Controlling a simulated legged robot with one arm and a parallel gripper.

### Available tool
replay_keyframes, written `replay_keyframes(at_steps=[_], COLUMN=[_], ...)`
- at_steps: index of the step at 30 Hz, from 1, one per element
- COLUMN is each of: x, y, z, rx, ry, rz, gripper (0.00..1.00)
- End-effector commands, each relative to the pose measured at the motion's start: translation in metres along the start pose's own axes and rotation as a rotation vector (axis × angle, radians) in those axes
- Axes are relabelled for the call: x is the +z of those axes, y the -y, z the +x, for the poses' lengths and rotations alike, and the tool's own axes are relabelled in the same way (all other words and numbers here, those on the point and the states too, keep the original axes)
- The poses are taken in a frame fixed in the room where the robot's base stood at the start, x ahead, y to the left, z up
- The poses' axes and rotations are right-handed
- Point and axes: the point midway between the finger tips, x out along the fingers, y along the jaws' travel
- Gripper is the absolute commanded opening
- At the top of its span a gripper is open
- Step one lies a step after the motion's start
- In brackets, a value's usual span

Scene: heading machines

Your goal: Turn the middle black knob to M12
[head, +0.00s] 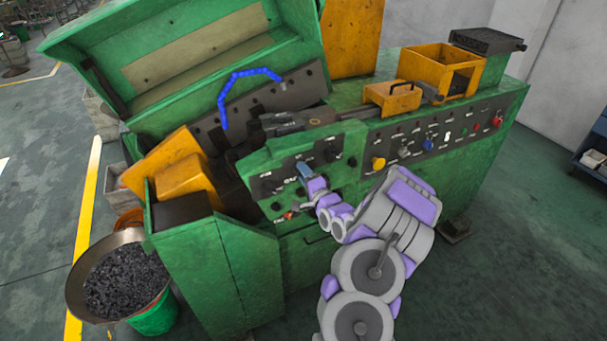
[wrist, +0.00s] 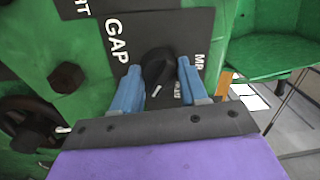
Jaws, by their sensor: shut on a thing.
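A black knob (wrist: 157,67) sits on a dark label plate (wrist: 190,28) marked "GAP" in the wrist view. Small white lettering to its right and below is partly hidden and too small to read fully. My gripper (wrist: 159,76) has its blue fingers on either side of this knob and is shut on it. In the head view my gripper (head: 306,172) is at the middle of the small green control panel (head: 345,180) and hides the knob there. Another black knob (head: 331,155) is up and to the right, and one (head: 276,206) is down and to the left.
The green machine (head: 235,265) fills the middle, with its lid (head: 190,45) raised. A longer panel with a yellow knob (head: 378,163), a blue knob (head: 428,145) and red buttons (head: 497,121) runs right. A bowl of dark parts (head: 120,280) stands at left.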

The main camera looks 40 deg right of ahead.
Motion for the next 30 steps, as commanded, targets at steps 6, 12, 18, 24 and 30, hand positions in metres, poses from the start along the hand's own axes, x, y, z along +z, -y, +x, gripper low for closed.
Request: replay_keyframes(at_steps=[6, 12, 18, 24, 30], x=[-0.001, -0.001, -0.001, 0.001, 0.001], y=[-0.004, -0.004, -0.003, -0.001, 0.0], z=[-0.001, -0.001, -0.001, -0.001, -0.011], rx=[0.009, 0.009, 0.005, 0.003, 0.003], ry=[-0.004, -0.004, -0.002, -0.001, -0.001], rz=[0.005, 0.005, 0.003, 0.0, 0.001], gripper=[0.13, 0.51, 0.68, 0.68, 0.68])
